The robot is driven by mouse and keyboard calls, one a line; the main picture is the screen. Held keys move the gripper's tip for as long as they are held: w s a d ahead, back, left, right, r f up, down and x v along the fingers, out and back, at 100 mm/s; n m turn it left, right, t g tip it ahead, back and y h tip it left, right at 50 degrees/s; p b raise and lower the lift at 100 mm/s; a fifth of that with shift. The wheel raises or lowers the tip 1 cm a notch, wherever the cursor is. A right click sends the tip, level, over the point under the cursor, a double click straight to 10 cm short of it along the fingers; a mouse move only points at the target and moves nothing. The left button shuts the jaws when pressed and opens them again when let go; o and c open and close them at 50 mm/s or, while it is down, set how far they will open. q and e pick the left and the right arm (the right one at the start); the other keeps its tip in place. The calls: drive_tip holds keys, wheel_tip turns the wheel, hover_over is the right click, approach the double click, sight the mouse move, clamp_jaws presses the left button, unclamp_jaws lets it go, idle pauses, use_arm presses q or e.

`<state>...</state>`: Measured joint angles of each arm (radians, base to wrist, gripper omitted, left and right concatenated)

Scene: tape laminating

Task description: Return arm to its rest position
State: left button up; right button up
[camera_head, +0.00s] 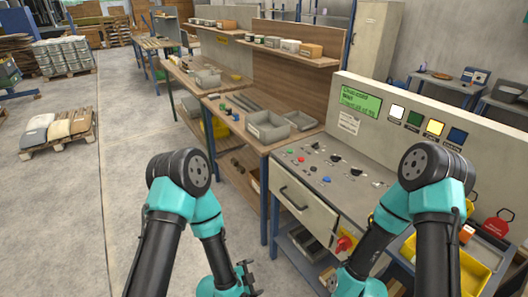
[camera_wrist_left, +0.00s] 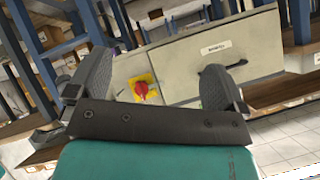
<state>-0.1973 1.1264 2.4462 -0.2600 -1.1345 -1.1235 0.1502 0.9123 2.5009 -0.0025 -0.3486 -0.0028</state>
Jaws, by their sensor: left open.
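My left arm comes in from the lower left in the head view and bends down at its elbow. Its gripper (camera_head: 247,276) hangs near the bottom edge, left of the control console (camera_head: 306,214). In the left wrist view my left gripper (camera_wrist_left: 160,82) is open, with its two dark fingers wide apart and nothing between them. Beyond the fingers are a drawer front (camera_wrist_left: 195,65) with a dark handle and a red knob on a yellow plate (camera_wrist_left: 142,88). My right arm bends down in front of the console's right side; its gripper is out of the frame.
The console's upright panel (camera_head: 455,143) carries a green screen and coloured buttons. A wooden workbench (camera_head: 228,117) with grey bins adjoins it. A yellow bin (camera_head: 475,272) is at the lower right. The grey floor (camera_head: 60,220) at left is open, with loaded pallets farther back.

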use_arm(q)
drive_tip(key=s+a+f+n+g+y, duration=0.1)
drive_tip(key=s+a+n+g+y, duration=0.1)
drive_tip(key=s+a+n, duration=0.3)
drive_tip(key=s+a+f+n+g+y, duration=0.1)
drive_tip(key=s+a+n+g, duration=0.3)
drive_tip(key=a+n, duration=0.8)
drive_tip(key=shift+s+a+f+n+g+y, duration=0.3)
drive_tip(key=shift+s+a+n+g+y, duration=0.15)
drive_tip(key=shift+s+a, duration=0.5)
drive_tip(key=shift+s+d, duration=0.1)
drive_tip(key=shift+d, duration=0.05)
